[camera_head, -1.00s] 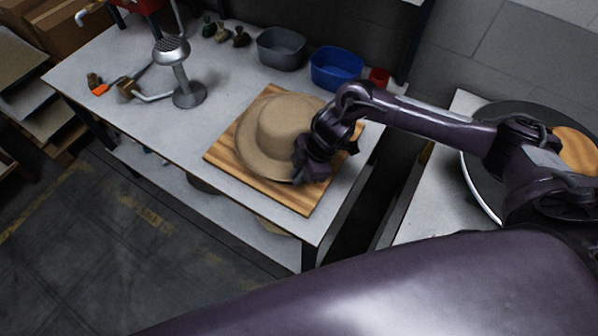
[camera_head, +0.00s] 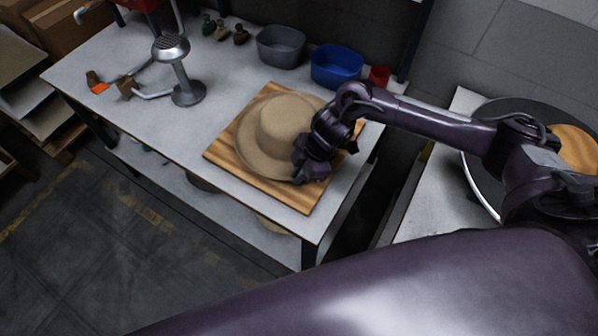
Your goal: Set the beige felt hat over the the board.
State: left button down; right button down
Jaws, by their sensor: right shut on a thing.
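The beige felt hat (camera_head: 281,123) is over the wooden board (camera_head: 296,197), crown up, covering much of it. The board lies on the white table, its near corner and left edge bare. My right gripper (camera_head: 305,172) is at the right side of the hat and is shut on its brim. The gripper hides that part of the brim and the fingertips. I cannot tell whether the whole brim rests on the board. My left gripper is not in view.
A metal stand (camera_head: 180,75) with a round perforated head is on the left of the table (camera_head: 130,60). A grey bin (camera_head: 281,47), a blue bin (camera_head: 337,68) and a red cup (camera_head: 379,76) stand along the back.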

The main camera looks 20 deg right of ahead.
jog(key=shift+f, duration=0.2)
jog(key=c, duration=1.5)
grip_release()
jog(key=shift+o, duration=0.2)
jog(key=b+v, duration=0.1)
jog(key=v, duration=0.7)
jog(key=shift+a, duration=0.1)
jog(key=shift+s+f, duration=0.1)
jog(key=shift+s, duration=0.05)
